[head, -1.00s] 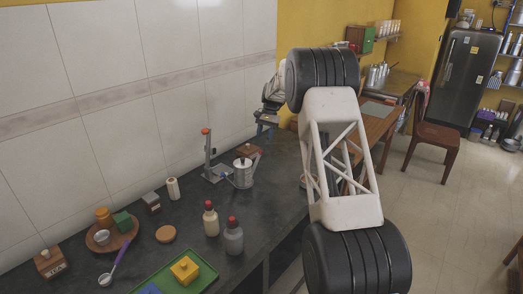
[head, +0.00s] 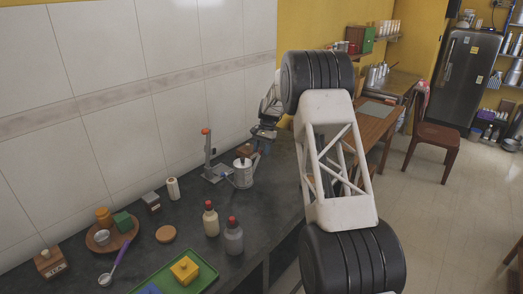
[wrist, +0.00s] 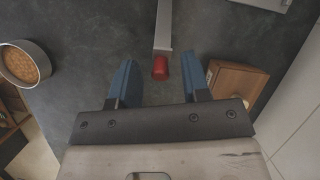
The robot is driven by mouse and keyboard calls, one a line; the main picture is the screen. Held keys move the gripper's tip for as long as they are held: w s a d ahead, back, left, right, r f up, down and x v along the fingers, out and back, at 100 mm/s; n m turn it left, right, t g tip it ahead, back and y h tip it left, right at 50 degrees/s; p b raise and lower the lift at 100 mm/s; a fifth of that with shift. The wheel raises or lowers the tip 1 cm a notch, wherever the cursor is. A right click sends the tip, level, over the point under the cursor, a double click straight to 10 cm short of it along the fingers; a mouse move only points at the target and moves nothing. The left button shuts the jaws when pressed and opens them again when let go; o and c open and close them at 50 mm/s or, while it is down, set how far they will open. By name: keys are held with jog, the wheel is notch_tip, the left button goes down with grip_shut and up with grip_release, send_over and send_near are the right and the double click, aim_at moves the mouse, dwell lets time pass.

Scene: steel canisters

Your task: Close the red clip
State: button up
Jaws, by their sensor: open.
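The red clip shows in the head view as a grey upright lever with a red tip (head: 206,131), standing on a low metal base near the wall. In the wrist view the grey lever (wrist: 163,25) comes down from the top edge and ends in the red tip (wrist: 160,67). The red tip appears between the blue fingers of my gripper (wrist: 159,62), with space on both sides. My gripper is open and empty. In the head view it (head: 263,134) is to the right of the clip, partly hidden by my arm. A steel canister (head: 243,175) stands beside the clip's base.
A wooden block (wrist: 235,82) is close to my right finger in the wrist view. A round steel container with brown contents (wrist: 24,64) is at the left. Two red-capped bottles (head: 211,220) (head: 233,238) and a green tray (head: 205,275) stand nearer on the dark counter.

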aim_at(256, 164)
grip_shut()
jog(key=shift+s+a+r, duration=0.1)
dwell(0.3)
jog(key=shift+s+a+r+t+h, duration=0.4)
jog(key=shift+s+t+h, duration=0.05)
jog(key=shift+t+h, duration=0.05)
jog(key=shift+s+a+r+t+h, duration=0.3)
jog(key=shift+s+a+t+h, duration=0.1)
jog(key=shift+s+a+t, duration=0.1)
jog(key=shift+s+a+r+t+h, duration=0.3)
jog(key=shift+s+a+t+h, duration=0.1)
jog(key=shift+s+a, duration=0.05)
jog(key=shift+t+h, duration=0.9)
jog(key=shift+s+a+r, duration=0.15)
jog(key=shift+s+a, duration=1.4)
jog(key=shift+s, duration=0.05)
